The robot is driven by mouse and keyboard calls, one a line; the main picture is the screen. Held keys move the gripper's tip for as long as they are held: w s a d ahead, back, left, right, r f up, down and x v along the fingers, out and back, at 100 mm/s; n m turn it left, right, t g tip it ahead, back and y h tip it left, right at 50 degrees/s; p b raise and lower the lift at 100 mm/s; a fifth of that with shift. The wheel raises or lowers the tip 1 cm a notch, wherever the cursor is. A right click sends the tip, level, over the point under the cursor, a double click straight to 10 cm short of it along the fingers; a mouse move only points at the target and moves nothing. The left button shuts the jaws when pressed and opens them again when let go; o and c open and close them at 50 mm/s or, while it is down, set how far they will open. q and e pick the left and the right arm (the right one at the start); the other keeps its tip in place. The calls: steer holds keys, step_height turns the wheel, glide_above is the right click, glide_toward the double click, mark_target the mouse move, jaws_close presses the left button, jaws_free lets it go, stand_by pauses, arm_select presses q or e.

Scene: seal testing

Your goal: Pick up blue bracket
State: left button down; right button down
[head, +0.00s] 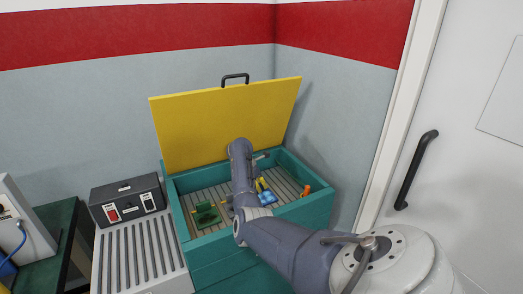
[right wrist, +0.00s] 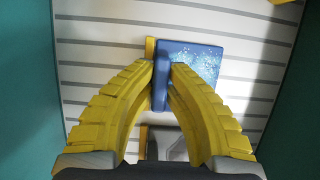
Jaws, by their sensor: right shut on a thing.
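The blue bracket (right wrist: 200,62) is between the yellow fingers of my right gripper (right wrist: 163,75) in the right wrist view. The fingers are shut on its narrow upright part, and its flat speckled plate extends to the right. A blue piece (head: 267,198) also shows in the head view, inside the teal bin beside my right arm. The arm hides much of the gripper there. I cannot tell whether the bracket is clear of the slatted floor. My left gripper is not in view.
The teal bin (head: 318,207) has its yellow lid (head: 215,125) raised. A green bracket (head: 206,215) lies at the left inside, and an orange piece (head: 305,190) is near the right wall. A switch box (head: 127,200) stands left of the bin, above a ribbed surface (head: 140,255).

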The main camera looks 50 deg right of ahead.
steer(key=shift+r, duration=5)
steer(key=shift+r, duration=2.05)
